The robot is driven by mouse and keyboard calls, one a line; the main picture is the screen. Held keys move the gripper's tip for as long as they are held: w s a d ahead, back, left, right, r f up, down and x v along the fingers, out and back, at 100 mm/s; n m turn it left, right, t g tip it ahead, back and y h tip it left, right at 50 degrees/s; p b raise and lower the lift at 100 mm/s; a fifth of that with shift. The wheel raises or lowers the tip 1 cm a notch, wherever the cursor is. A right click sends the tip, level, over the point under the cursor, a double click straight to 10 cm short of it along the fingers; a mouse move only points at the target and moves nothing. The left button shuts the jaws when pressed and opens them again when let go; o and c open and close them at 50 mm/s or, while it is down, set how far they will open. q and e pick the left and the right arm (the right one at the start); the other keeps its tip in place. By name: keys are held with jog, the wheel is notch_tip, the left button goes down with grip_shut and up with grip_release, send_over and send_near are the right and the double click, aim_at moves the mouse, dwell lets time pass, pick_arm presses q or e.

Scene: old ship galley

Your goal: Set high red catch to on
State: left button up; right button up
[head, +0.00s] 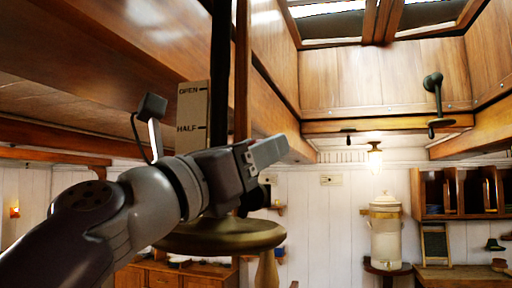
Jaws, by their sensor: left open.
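I cannot make out a red catch for certain. A small red spot (250,156) shows at the base of my left gripper's fingers, too small to tell what it is. My left gripper (270,152) is raised in the middle of the head view, pointing right and open. I see no object between its fingers. It is in front of a dark upright pole (220,60) and a scale board (194,105) marked OPEN and HALF. My arm hides the lower part of both. My right gripper is out of view.
A brass-coloured round rim (220,237) lies just below my left wrist. Wooden beams and a skylight (375,20) are overhead. A dark green crank (433,100) hangs at upper right. A lit lamp (375,160), white urn (386,235) and shelf (455,192) stand farther back.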

pick_arm(q)
jog(key=shift+w+d+f, duration=0.1)
jog(key=shift+w+d, duration=0.05)
jog(key=shift+w, duration=0.1)
jog(key=c, duration=0.5)
grip_shut()
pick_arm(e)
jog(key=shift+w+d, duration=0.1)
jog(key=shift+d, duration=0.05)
pick_arm(q)
jog(key=shift+d, duration=0.1)
